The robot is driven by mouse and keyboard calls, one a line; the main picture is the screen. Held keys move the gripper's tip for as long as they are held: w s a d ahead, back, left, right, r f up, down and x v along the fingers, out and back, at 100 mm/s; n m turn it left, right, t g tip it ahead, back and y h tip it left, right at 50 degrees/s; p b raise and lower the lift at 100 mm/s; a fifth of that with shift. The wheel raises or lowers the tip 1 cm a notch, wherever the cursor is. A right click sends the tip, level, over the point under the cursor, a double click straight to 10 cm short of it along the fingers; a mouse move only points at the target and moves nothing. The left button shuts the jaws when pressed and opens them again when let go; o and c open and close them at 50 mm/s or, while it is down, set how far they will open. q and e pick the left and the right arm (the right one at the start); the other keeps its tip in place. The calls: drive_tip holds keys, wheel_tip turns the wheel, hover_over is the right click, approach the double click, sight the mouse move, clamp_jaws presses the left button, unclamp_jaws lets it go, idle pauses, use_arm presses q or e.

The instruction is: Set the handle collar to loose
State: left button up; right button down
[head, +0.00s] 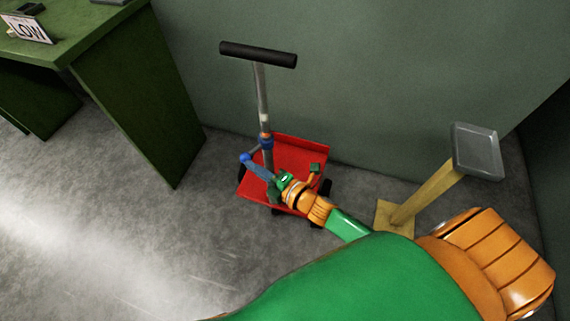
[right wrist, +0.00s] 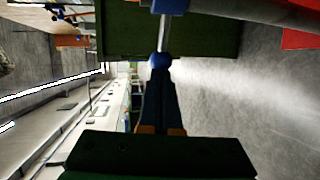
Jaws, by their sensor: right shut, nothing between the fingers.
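A red cart (head: 293,154) stands on the floor against the wall. Its grey upright pole (head: 261,90) carries a black crossbar (head: 258,54) on top. Low on the pole sits a blue collar (head: 266,142), with a short lever ending in a blue ball knob (head: 245,157) pointing left. My right gripper (head: 252,164) is shut and empty, its fingertips right at the knob. In the right wrist view the knob (right wrist: 160,60) shows just beyond the shut fingertips (right wrist: 160,72); whether they touch it I cannot tell. The collar (right wrist: 170,5) is partly cut off there. My left gripper is out of view.
A green desk (head: 125,95) with a "LOW" sign (head: 27,28) stands at the left. A grey plate on a yellow post (head: 425,195) stands right of the cart. The wall is close behind the cart. The floor left of the cart is clear.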

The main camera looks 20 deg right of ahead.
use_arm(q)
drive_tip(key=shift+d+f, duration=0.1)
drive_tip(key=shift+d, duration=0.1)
use_arm(e)
drive_tip(key=shift+w+a, duration=0.45)
drive_tip(key=shift+r, duration=0.15)
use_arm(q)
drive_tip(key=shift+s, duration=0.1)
